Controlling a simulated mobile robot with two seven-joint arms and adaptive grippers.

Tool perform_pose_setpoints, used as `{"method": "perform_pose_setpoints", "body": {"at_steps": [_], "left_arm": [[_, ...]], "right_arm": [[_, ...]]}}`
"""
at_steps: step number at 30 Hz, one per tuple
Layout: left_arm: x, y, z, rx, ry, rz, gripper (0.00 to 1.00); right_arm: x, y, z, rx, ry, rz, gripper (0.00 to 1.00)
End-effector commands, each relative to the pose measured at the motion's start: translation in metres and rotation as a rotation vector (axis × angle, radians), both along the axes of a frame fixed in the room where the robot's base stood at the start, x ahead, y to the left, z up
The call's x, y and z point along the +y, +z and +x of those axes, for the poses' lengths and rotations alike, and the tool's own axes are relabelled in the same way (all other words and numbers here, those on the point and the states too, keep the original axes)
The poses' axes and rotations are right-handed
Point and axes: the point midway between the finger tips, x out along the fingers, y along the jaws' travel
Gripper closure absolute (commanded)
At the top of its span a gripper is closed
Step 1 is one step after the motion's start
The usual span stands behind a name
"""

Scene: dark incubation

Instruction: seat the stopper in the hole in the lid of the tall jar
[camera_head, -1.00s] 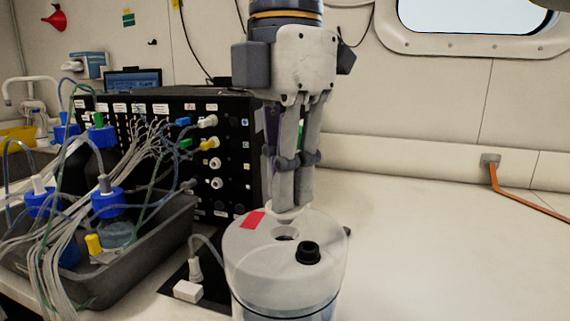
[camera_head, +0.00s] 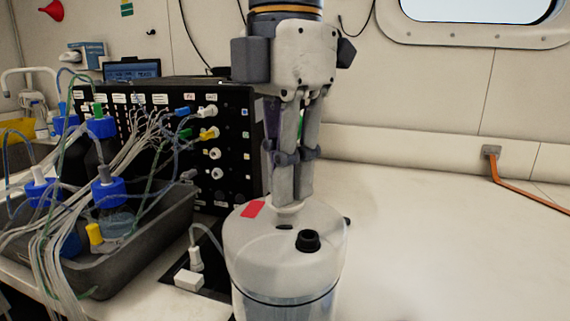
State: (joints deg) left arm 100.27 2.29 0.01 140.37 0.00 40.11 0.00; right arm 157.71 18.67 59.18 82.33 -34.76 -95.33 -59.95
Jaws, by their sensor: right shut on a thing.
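The tall jar (camera_head: 262,268) stands upright at the front centre, with a pale round lid (camera_head: 248,240). The lid has a dark hole (camera_head: 284,227), of which only a thin front sliver shows. My right gripper (camera_head: 291,203) points straight down over the lid, its fingers shut on the pale stopper (camera_head: 288,210). Little of the stopper shows below the fingertips. It appears just above or behind the hole; I cannot tell whether it touches the lid. My left gripper is out of view.
A black cap (camera_head: 308,241) and a red label (camera_head: 253,209) are on the lid. A black box with plugs and cables (camera_head: 235,165) stands behind left. A grey tray (camera_head: 150,240) with blue-capped bottles is at left. The bench (camera_head: 450,250) at right is clear.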

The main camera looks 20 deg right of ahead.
Motion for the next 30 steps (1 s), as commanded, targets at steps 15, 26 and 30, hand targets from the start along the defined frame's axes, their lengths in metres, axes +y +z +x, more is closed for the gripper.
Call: {"method": "perform_pose_setpoints", "body": {"at_steps": [15,26,30], "left_arm": [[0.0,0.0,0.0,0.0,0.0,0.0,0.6],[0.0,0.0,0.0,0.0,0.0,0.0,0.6],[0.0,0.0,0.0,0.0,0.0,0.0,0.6]], "right_arm": [[0.0,-0.013,0.0,-0.001,-0.001,0.001,1.0],[0.0,-0.022,0.0,-0.001,-0.001,0.001,1.0],[0.0,-0.023,0.0,-0.001,-0.001,0.0,0.67]]}}
